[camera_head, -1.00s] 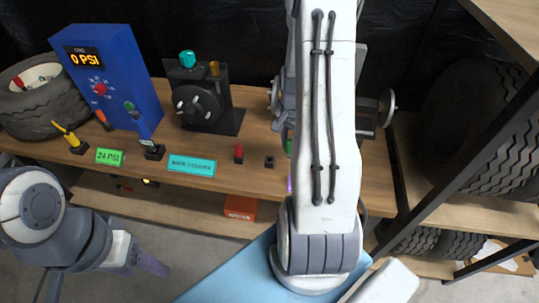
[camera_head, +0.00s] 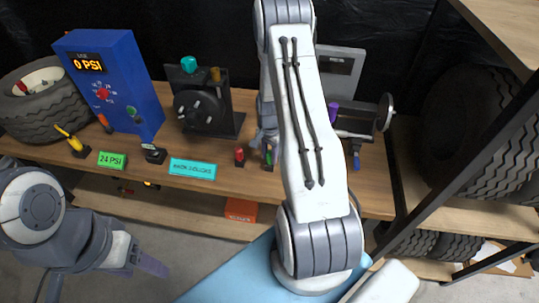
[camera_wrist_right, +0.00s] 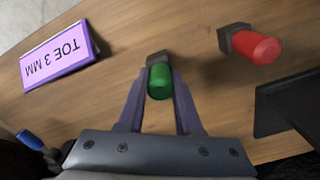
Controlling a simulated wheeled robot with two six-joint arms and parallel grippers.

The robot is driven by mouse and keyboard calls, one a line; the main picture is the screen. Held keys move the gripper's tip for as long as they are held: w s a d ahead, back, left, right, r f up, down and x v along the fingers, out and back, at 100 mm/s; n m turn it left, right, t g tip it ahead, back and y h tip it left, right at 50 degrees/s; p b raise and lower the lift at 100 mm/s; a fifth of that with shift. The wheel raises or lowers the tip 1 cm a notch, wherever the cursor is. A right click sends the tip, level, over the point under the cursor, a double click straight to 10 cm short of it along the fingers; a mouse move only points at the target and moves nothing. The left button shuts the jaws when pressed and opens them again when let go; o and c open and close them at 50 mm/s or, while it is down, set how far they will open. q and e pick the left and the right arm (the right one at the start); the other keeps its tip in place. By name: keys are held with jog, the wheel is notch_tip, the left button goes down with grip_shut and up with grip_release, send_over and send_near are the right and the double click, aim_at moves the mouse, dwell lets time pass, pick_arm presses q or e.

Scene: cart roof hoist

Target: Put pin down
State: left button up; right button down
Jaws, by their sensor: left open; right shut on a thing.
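A green pin (camera_wrist_right: 160,82) is between the fingers of my right gripper (camera_wrist_right: 160,97), which is shut on it. The pin is at a small dark socket block (camera_wrist_right: 157,58); how deep it sits in it I cannot tell. In the head view the green pin (camera_head: 268,157) shows at the front of the bench, just right of a red pin (camera_head: 239,154) in its own block. My right gripper is partly hidden there by my arm. My left gripper (camera_head: 150,263) is open and empty, low in front of the bench.
In the wrist view, a purple "TOE 3 MM" sign (camera_wrist_right: 60,57) stands left and the red pin (camera_wrist_right: 262,48) right. A blue-handled piece (camera_head: 357,160) is at the bench's right. A teal sign (camera_head: 192,168), a "24 PSI" sign (camera_head: 112,160) and a blue gauge box (camera_head: 110,82) stand left.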

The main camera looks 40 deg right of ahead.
jog(key=shift+f, duration=0.1)
jog(key=c, duration=0.6)
grip_release()
notch_tip(320, 180, up, 12)
jog(key=b, duration=0.1)
jog(key=s+a+r+n, duration=0.1)
jog(key=a+r+n, duration=0.35)
jog(key=a, duration=0.55)
jog(key=s+a+r+n, duration=0.1)
jog(key=a+r+n, duration=0.35)
jog(key=a, duration=0.55)
jog(key=s+a+r+n, duration=0.1)
jog(key=s+a+n, duration=0.3)
jog(key=s, duration=0.2)
jog(key=s+a+r+n, duration=0.1)
jog(key=s+a+n, duration=0.4)
jog(key=s, duration=0.2)
jog(key=s+a+r+n+y, duration=0.1)
jog(key=s+a+r+n, duration=0.1)
jog(key=s+a+n, duration=0.2)
jog(key=shift+s+a+n, duration=0.15)
jog(key=shift+s+a, duration=0.1)
jog(key=shift+s, duration=0.35)
jog(key=shift+s+a+n, duration=0.15)
jog(key=shift+s+a, duration=0.1)
jog(key=shift+s, duration=0.3)
